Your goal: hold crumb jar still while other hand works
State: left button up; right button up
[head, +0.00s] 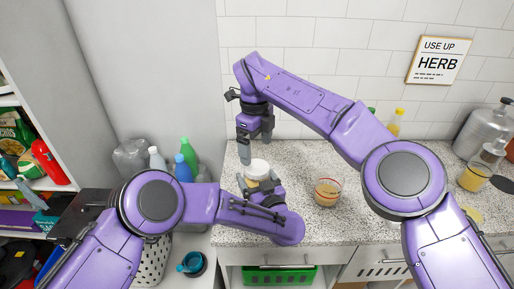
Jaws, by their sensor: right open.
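The crumb jar (257,168), with a round white lid, stands upright on the speckled counter near the back wall. My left gripper (258,185) has a finger on each side of the jar and appears shut on it. The jar's lower front is mostly hidden by this gripper and my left forearm. My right gripper (255,150) points down from above, just over the lid. Its fingers are open and hold nothing; a small gap to the lid seems to show.
A glass cup of tan contents (327,191) stands on the counter to the right of the jar. Several bottles (187,152) stand at the left. A metal canister (484,128) and a jar of yellow contents (474,178) stand far right. Counter between is mostly clear.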

aim_at(257, 167)
jog(key=m, duration=0.3)
jog(key=r+m, duration=0.1)
jog(key=m, duration=0.2)
jog(key=shift+r, duration=0.1)
jog(key=m, duration=0.3)
jog(key=shift+r+m, duration=0.2)
jog(key=shift+m, duration=0.2)
jog(key=m, duration=0.5)
jog(key=shift+d+r, duration=0.1)
jog(key=shift+m, duration=0.5)
notch_tip(257, 167, down, 8)
jog(key=shift+f, duration=0.1)
jog(key=c, duration=1.1)
jog(key=n, duration=0.4)
jog(key=shift+n, duration=0.4)
jog(key=n, duration=0.8)
